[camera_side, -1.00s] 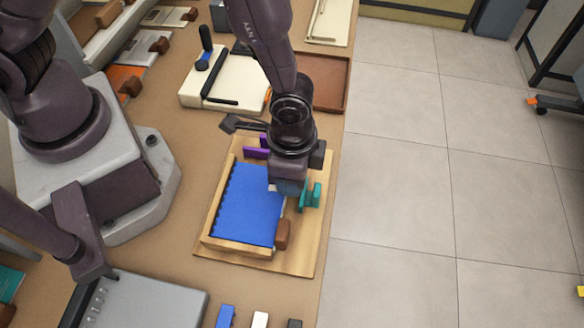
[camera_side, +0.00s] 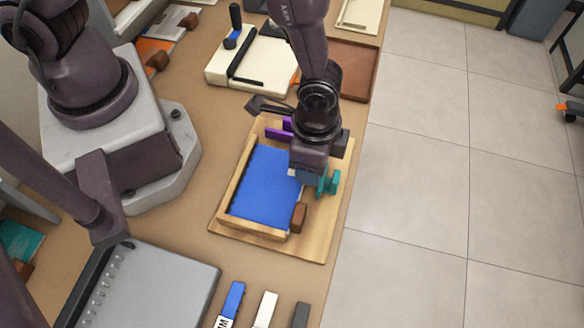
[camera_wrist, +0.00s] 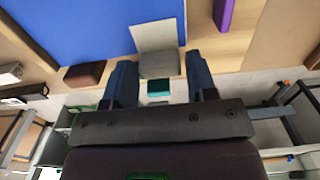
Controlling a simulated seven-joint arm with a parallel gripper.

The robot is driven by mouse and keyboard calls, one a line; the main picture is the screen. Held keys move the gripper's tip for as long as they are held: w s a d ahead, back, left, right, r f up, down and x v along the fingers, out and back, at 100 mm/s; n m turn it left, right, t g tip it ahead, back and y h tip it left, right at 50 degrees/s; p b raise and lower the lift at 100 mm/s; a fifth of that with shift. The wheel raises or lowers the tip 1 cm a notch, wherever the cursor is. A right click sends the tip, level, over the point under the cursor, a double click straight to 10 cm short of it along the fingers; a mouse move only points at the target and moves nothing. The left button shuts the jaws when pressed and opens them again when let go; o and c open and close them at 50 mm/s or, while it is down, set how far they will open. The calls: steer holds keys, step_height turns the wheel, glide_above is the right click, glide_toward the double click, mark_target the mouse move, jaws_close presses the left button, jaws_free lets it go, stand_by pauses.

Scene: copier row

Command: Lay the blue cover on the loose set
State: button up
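The blue cover (camera_side: 265,188) lies flat in a wooden frame (camera_side: 256,228) on a wooden board. Its left edge is notched. In the wrist view the blue cover (camera_wrist: 75,25) fills the upper left, and a pale sheet corner (camera_wrist: 155,35) shows beside it. Whether more sheets lie under the cover is hidden. My gripper (camera_wrist: 159,62) is low at the right edge of the cover. Its two fingers stand apart, on either side of a grey block (camera_wrist: 158,66) at the pale sheet's edge. I see no clear grip on the block.
A teal piece (camera_side: 331,182), a brown block (camera_side: 299,217) and purple pieces (camera_side: 279,133) edge the frame. A grey binding machine (camera_side: 150,285) stands at the front left. A cream punch (camera_side: 250,65) and brown tray (camera_side: 358,72) lie behind. The table ends just right of the board.

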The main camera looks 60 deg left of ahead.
steer(key=shift+r, duration=2.55)
steer(key=shift+o, duration=0.2)
steer(key=o, duration=0.5)
step_height(320, 180, up, 12)
steer(key=s+a+r+n+t, duration=0.2)
steer(key=a+r+n, duration=0.1)
steer(key=a, duration=0.3)
steer(key=s+a+r+n+t, duration=0.1)
steer(key=s+a+r+n, duration=0.1)
steer(key=a+r, duration=0.4)
steer(key=s+a+r+n+t, duration=0.2)
steer(key=a+r+n, duration=0.2)
steer(key=a, duration=0.3)
steer(key=shift+s+a+r+t, duration=0.15)
steer(key=shift+s+r+t, duration=0.2)
steer(key=shift+r, duration=0.3)
